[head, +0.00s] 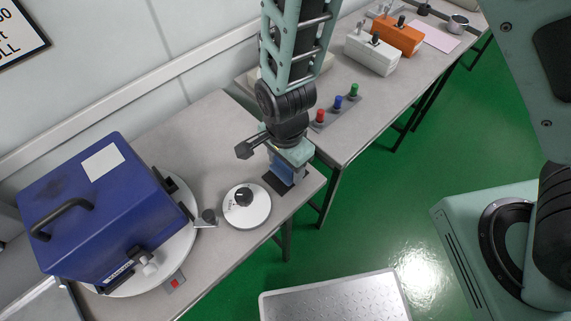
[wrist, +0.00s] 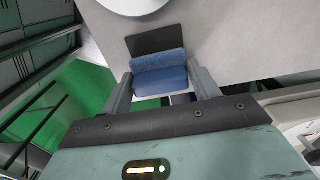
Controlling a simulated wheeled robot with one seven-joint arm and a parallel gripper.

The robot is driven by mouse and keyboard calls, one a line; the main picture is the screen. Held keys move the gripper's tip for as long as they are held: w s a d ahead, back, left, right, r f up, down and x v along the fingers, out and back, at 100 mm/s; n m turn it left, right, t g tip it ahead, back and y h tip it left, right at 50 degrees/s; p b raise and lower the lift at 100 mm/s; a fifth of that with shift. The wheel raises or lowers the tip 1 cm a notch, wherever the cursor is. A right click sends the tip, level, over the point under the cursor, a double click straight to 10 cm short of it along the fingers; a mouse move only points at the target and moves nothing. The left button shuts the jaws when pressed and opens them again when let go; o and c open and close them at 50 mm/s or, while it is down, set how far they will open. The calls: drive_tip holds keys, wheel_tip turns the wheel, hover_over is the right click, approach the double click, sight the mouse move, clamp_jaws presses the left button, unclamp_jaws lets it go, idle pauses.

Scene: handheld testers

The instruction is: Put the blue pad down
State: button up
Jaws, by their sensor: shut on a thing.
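The blue pad (wrist: 159,77) is a soft-looking block between the two fingers of my gripper (wrist: 161,84) in the wrist view. The gripper is shut on it. In the head view the blue pad (head: 285,171) shows below my gripper (head: 287,164), near the front edge of the grey table (head: 232,122). A dark flat square (head: 275,183) lies on the table under and beside the pad; it also shows in the wrist view (wrist: 154,41). Whether the pad touches the square or hangs just above it, I cannot tell.
A white round dial (head: 258,212) sits close to the left of the pad. A large blue box (head: 90,215) stands on a white turntable further left. Red, blue and green buttons (head: 338,104) are on the adjoining table (head: 372,108). The green floor drops away right of the edge.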

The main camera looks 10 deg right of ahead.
drive_tip(key=shift+f, duration=0.45)
drive_tip(key=shift+f, duration=0.2)
drive_tip(key=o, duration=1)
drive_tip(key=shift+r, duration=0.15)
